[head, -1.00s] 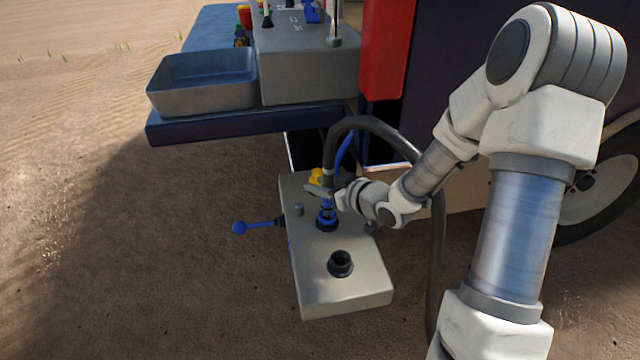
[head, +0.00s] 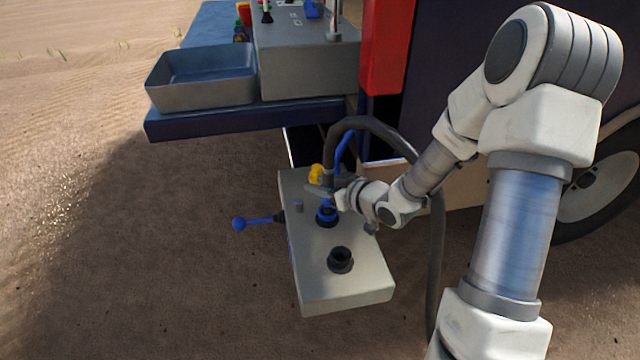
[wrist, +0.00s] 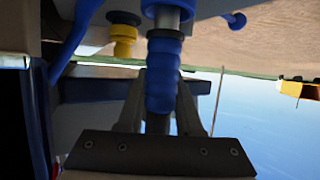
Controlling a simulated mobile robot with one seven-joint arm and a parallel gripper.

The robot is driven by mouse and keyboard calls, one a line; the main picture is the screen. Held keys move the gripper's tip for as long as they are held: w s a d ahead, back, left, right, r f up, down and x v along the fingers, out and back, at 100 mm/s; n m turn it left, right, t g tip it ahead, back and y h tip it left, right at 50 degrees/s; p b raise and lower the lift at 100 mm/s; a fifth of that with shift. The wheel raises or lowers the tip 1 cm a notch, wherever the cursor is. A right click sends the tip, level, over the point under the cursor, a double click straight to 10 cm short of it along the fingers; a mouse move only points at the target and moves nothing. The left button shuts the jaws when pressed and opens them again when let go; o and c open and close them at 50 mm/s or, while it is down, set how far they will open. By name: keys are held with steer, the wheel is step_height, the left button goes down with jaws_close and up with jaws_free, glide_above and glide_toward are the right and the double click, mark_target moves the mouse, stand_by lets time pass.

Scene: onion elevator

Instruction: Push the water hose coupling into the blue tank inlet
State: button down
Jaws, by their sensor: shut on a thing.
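The blue ribbed coupling (wrist: 163,75) stands between the two fingers of my gripper (wrist: 160,92) in the wrist view, and the fingers are shut on it. A silver end shows between the coupling and the blue ring of the tank inlet (wrist: 168,5). They line up; how deep the silver end sits is unclear. In the head view my gripper (head: 330,190) is just above the blue inlet (head: 326,215) on the grey tank (head: 345,285). The dark hose (head: 375,125) arches up from my gripper and falls to the right.
A black-rimmed opening (head: 340,260) is nearer on the tank top. A yellow fitting (head: 317,173) stands behind the inlet, and a blue-knobbed lever (head: 240,224) sticks out left. A grey tray (head: 203,80) sits on the blue platform behind. A wheel (head: 600,185) is at right.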

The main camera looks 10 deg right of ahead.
steer(key=shift+f, duration=0.1)
steer(key=shift+f+b, duration=0.35)
steer(key=shift+b, duration=0.05)
steer(key=shift+f, duration=0.4)
stand_by(0.4)
steer(key=c, duration=0.5)
jaws_free()
steer(key=p+v, duration=0.8)
steer(key=v, duration=0.9)
steer(key=shift+s, duration=0.15)
